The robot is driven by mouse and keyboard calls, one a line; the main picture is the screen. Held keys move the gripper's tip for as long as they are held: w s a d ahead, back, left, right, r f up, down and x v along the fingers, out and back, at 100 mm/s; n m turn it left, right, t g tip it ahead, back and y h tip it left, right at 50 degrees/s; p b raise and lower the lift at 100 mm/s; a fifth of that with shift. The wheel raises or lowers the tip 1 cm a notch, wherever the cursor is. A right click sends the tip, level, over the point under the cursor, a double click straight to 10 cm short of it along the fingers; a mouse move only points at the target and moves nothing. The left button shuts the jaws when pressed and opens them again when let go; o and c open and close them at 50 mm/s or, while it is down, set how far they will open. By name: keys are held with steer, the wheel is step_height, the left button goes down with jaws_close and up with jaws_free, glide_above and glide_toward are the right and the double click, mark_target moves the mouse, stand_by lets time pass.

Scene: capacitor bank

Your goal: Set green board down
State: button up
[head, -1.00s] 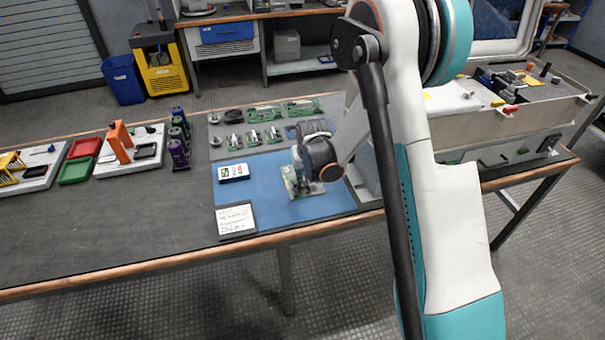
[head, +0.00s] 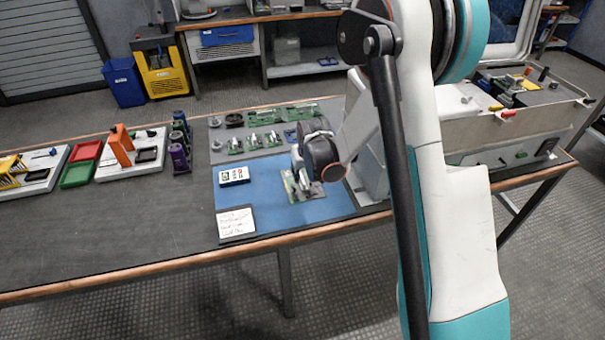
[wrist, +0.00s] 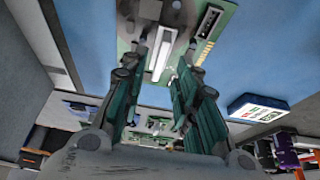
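The green board (head: 303,193) lies on the blue mat (head: 265,206), under my gripper (head: 305,180) in the head view. My gripper covers part of it there. In the wrist view, the green board (wrist: 216,22) fills the top middle, with a white bar (wrist: 162,54), a dark connector and gold contacts on it. The two fingers of my gripper (wrist: 168,58) stand on either side of the white bar. Board shows between the bar and the right finger, so the fingers look open around it. Whether the left finger touches the bar is hard to tell.
A small white-and-black box (head: 234,175) and a written card (head: 236,222) lie left of the board. A grey area behind the mat holds several green boards (head: 270,138). Purple-topped cylinders (head: 179,157) stand left. A bench unit (head: 507,135) stands right.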

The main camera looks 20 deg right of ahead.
steer(key=s+f+p+v, duration=0.1)
steer(key=s+p+v, duration=0.15)
steer(key=v, duration=1.85)
steer(key=s+r+t, duration=0.1)
steer(key=s+r, duration=0.4)
steer(key=s, duration=0.6)
steer(key=s+r+t, duration=0.1)
steer(key=s+r, duration=0.4)
steer(key=s, duration=0.5)
steer(key=shift+s+t, duration=0.4)
